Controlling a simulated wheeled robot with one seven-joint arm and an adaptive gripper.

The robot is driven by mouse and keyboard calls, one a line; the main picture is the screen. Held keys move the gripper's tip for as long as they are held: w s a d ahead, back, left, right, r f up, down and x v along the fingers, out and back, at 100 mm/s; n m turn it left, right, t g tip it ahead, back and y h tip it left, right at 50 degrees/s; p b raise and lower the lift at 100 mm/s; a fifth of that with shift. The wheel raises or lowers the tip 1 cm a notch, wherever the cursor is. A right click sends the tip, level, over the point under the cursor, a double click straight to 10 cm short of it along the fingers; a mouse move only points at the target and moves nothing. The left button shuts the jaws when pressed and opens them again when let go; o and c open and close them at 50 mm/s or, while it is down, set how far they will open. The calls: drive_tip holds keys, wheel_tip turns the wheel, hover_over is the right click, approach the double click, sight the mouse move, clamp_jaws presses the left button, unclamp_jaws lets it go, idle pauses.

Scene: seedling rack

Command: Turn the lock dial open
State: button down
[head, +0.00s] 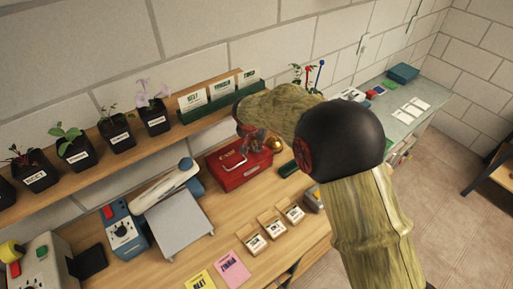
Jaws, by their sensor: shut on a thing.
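A red cash box (236,178) with white lettering on it stands closed on the wooden bench, at the middle of the head view. My gripper (253,146) reaches down from my arm to the right end of the box top. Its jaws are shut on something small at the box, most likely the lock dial. The dial itself is hidden by the fingers, so its turn cannot be seen.
A gold ball (275,143) is just right of my gripper. Small seed-packet stands (270,223) are in front of the box, and a grey-topped scale (180,222) is to its left. Potted seedlings (115,128) and a green card holder (222,103) line the shelf behind.

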sight(256, 148)
idle(0.3)
drive_tip(key=c, duration=2)
unclamp_jaws()
drive_tip(key=shift+c, duration=0.2)
drive_tip(key=shift+o, duration=0.6)
drive_tip(key=shift+s+a+r, duration=0.1)
drive_tip(key=shift+s+r, duration=0.05)
drive_tip(key=shift+r, duration=0.35)
drive_tip(key=shift+s+a+r, duration=0.3)
drive_tip(key=shift+s+r, duration=0.6)
drive_tip(key=s+a, duration=0.3)
drive_tip(key=s, duration=0.7)
drive_tip(key=shift+s+a, duration=0.15)
drive_tip(key=shift+a, duration=0.1)
